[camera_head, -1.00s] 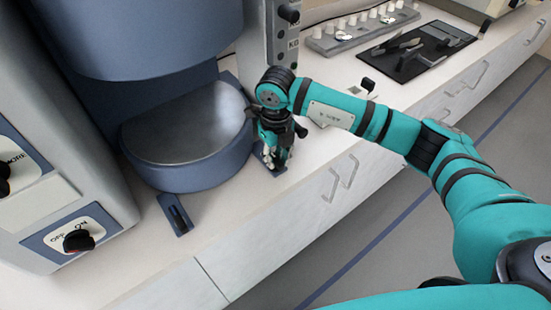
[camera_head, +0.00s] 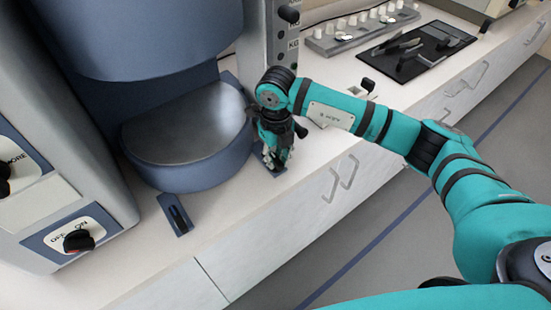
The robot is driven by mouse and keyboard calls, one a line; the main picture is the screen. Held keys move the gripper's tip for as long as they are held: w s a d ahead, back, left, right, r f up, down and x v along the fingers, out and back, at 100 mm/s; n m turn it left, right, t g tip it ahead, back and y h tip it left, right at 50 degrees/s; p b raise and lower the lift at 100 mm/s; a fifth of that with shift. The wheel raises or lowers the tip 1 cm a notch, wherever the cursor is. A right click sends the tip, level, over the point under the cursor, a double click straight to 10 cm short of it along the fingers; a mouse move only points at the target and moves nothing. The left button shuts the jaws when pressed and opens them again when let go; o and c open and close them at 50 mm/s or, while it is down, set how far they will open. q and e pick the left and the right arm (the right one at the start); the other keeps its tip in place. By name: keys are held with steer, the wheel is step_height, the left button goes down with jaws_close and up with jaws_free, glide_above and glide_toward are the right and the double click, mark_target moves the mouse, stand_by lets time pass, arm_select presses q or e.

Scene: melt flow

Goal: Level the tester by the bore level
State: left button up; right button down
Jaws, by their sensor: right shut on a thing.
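The tester (camera_head: 187,172) is a large blue-grey machine with a rounded base and a shallow grey bowl-like hollow, at the left of the head view. My right gripper (camera_head: 273,160) points down at the right side of the tester's base, close to the counter. It is shut on a small part at a blue foot plate (camera_head: 279,171), and the part is mostly hidden by the fingers. Another blue foot plate (camera_head: 175,214) with a dark slot or lever lies at the front of the base. I cannot make out the bore level. My left gripper is not in view.
A control panel with a dark knob (camera_head: 78,240) stands at the left. Behind are a weight rack (camera_head: 360,30) with white knobs and a black mat (camera_head: 417,62) with tools. The white counter (camera_head: 215,228) is clear in front of the base.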

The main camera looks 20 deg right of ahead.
steer(key=m, duration=0.2)
steer(key=shift+m+p, duration=0.3)
steer(key=shift+m, duration=0.9)
steer(key=shift+r+m+p, duration=0.1)
steer(key=shift+m+p, duration=0.4)
steer(key=shift+m, duration=1.9)
